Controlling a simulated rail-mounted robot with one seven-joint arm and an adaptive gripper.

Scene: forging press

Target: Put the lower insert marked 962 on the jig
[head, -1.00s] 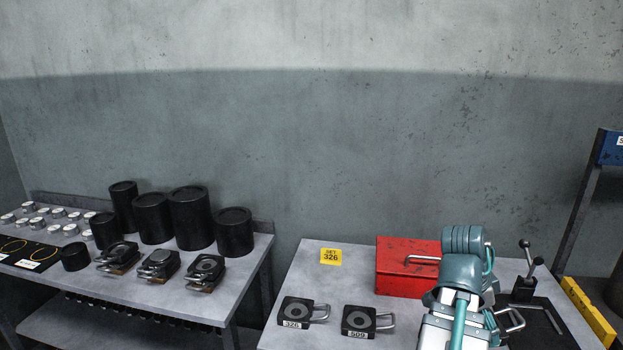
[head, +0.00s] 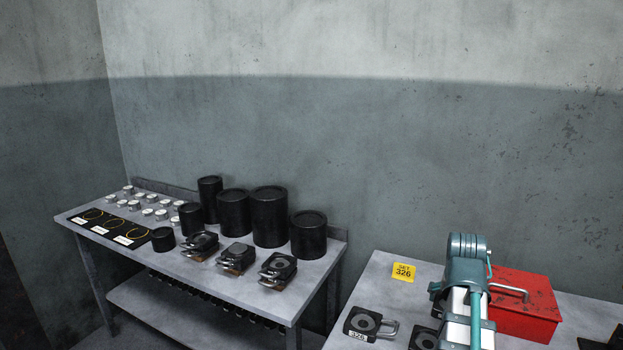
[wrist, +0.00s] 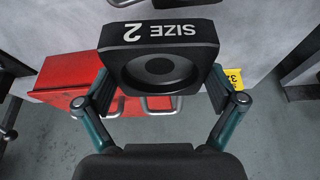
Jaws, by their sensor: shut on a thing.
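My gripper (wrist: 163,88) is shut on a dark block (wrist: 160,68) with a round recessed face, one finger on each side in the wrist view. In the head view my arm (head: 465,290) reaches over the right table, and the gripper and block are hidden there. The jig cannot be made out in the current views; only a dark patch (head: 598,343) shows at the lower right edge.
A black insert marked 326 (head: 366,323) lies on the right table (head: 385,290), beside a second insert (head: 424,337) partly hidden by my arm. A yellow 326 card (head: 403,272) and a red toolbox (head: 525,303) are behind. The left table (head: 225,277) holds black cylinders and several dies.

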